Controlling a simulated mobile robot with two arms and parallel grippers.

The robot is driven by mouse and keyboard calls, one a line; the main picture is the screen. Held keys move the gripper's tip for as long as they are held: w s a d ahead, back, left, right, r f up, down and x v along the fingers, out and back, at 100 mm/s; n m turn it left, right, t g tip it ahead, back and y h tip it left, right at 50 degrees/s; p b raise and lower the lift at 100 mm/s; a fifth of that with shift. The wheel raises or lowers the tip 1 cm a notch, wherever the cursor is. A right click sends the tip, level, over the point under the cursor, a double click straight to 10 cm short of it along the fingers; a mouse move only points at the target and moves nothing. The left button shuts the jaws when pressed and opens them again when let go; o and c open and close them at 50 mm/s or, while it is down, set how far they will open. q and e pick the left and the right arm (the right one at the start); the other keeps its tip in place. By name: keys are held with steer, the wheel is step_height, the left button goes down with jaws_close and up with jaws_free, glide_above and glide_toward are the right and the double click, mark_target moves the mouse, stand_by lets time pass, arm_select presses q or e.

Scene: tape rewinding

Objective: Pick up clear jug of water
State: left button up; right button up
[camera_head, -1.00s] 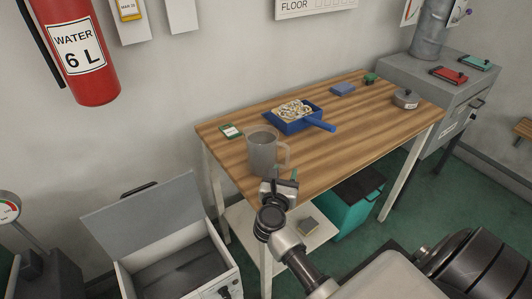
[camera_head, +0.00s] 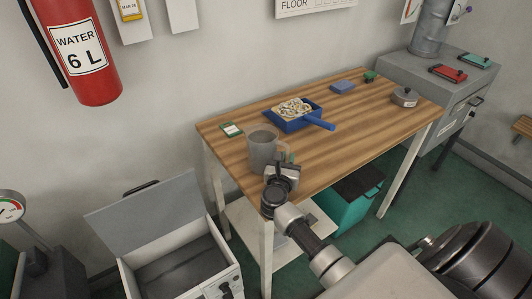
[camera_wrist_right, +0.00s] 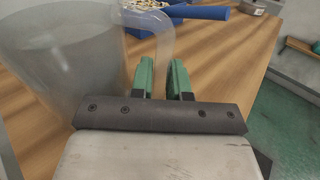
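The clear jug (camera_head: 262,152) stands upright on the near left part of the wooden table (camera_head: 345,140), its handle pointing right in the head view. In the right wrist view the jug (camera_wrist_right: 65,55) fills the left side. My right gripper (camera_head: 286,160) is at the jug's handle side. Its green fingertips (camera_wrist_right: 163,75) are apart, and the handle (camera_wrist_right: 164,35) runs down between or just behind them. Whether they touch the handle cannot be told. The water inside is hard to make out. My left gripper is out of view.
A blue dustpan-like tray (camera_head: 295,116) with pale curled bits lies behind the jug. A green-edged card (camera_head: 231,130), a blue block (camera_head: 343,87) and a round grey tin (camera_head: 404,97) are also on the table. An open grey chest (camera_head: 175,250) stands at left.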

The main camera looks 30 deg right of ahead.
mark_target(287, 150)
jaws_close()
steer(key=shift+r, duration=0.1)
steer(key=shift+r, duration=0.45)
step_height(287, 150, up, 3)
steer(key=shift+r, duration=0.15)
steer(key=s+d+r, duration=0.4)
steer(key=s+r, duration=0.2)
steer(key=s, duration=0.4)
steer(key=shift+s+d+r+p, duration=0.25)
steer(key=shift+s+r+p, duration=0.15)
